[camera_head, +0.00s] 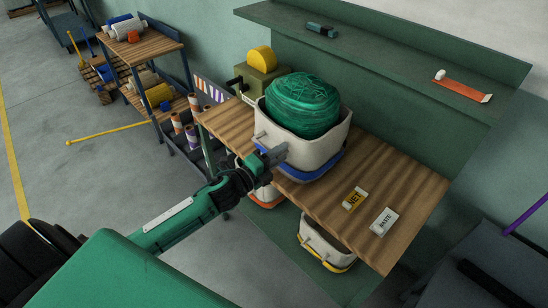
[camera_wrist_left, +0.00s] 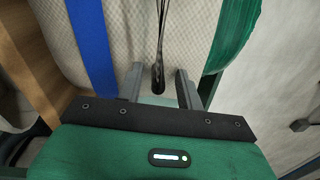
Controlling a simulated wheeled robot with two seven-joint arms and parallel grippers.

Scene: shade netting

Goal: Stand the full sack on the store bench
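The full sack (camera_head: 325,143) is cream with a blue band near its base and green netting (camera_head: 303,105) heaped above its rim. It is upright over the back part of the wooden store bench (camera_head: 410,205); its base seems to rest there. My left gripper (camera_head: 274,156) is at the sack's near left side. In the left wrist view, the sack's wall (camera_wrist_left: 140,30) fills much of the picture. The two fingers (camera_wrist_left: 160,88) stand apart, with a thin dark strap-like part between them and gaps visible at both sides. My right gripper is not in view.
NET (camera_head: 354,199) and WASTE (camera_head: 384,221) labels lie on the bench's clear front right. A yellow-banded sack (camera_head: 325,243) stands below. A green-grey machine with a yellow wheel (camera_head: 262,60) is behind the sack. A shelf (camera_head: 400,50) overhangs the back.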

